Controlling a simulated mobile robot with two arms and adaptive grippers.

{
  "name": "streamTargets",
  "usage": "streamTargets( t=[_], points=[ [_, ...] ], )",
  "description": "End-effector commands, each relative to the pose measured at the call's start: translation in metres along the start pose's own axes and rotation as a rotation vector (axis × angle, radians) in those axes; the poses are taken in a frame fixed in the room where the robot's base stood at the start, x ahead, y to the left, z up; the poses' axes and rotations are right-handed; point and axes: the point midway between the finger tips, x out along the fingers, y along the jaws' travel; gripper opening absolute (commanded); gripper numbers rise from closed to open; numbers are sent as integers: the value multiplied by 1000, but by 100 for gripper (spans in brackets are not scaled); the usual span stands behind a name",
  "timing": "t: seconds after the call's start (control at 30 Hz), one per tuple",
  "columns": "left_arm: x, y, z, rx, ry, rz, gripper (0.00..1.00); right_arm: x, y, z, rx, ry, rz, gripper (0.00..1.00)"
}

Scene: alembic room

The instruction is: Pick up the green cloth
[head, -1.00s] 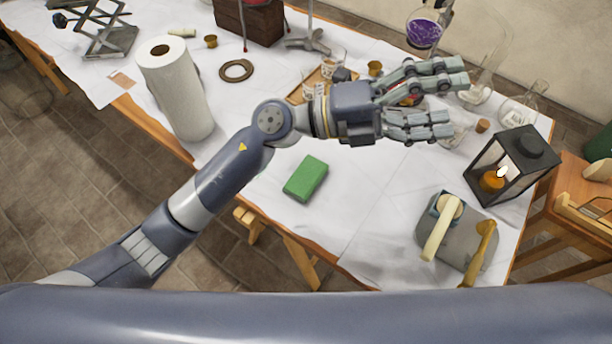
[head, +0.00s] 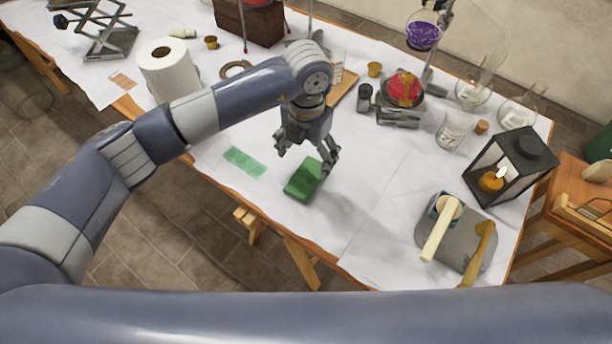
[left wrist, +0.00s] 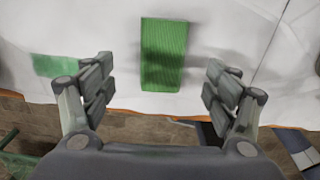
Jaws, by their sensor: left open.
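The green cloth (head: 302,183) is a thick, folded-looking green block lying on the white-covered table (head: 350,225) near its front edge. It also shows in the left wrist view (left wrist: 164,55), with a ribbed surface, between and beyond the two sets of fingers. My left gripper (head: 304,157) points down above the cloth's far end in the head view. It is open, with its fingers spread and nothing between them in its grasp. Whether a finger touches the cloth is unclear. My right gripper is not in view.
A flat green patch (head: 245,161) lies left of the cloth. A paper towel roll (head: 172,72) stands beyond it. A grey board (head: 462,240) with tools and a lantern (head: 512,168) are to the right. The table between cloth and board is clear.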

Motion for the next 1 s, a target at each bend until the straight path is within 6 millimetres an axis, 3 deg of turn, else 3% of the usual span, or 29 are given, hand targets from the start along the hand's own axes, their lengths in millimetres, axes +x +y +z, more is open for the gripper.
streamTargets(
  t=[0.27,0.6,0.87,1.0],
  points=[
    [24,-1,-2,1,1,-3,80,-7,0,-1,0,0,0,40],
    [68,-3,-6,1,0,-3,80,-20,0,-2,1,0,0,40],
    [71,-3,-5,2,-2,-3,80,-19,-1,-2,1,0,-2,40],
    [71,-3,-5,2,-2,-3,48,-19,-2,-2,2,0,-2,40]
  ],
)
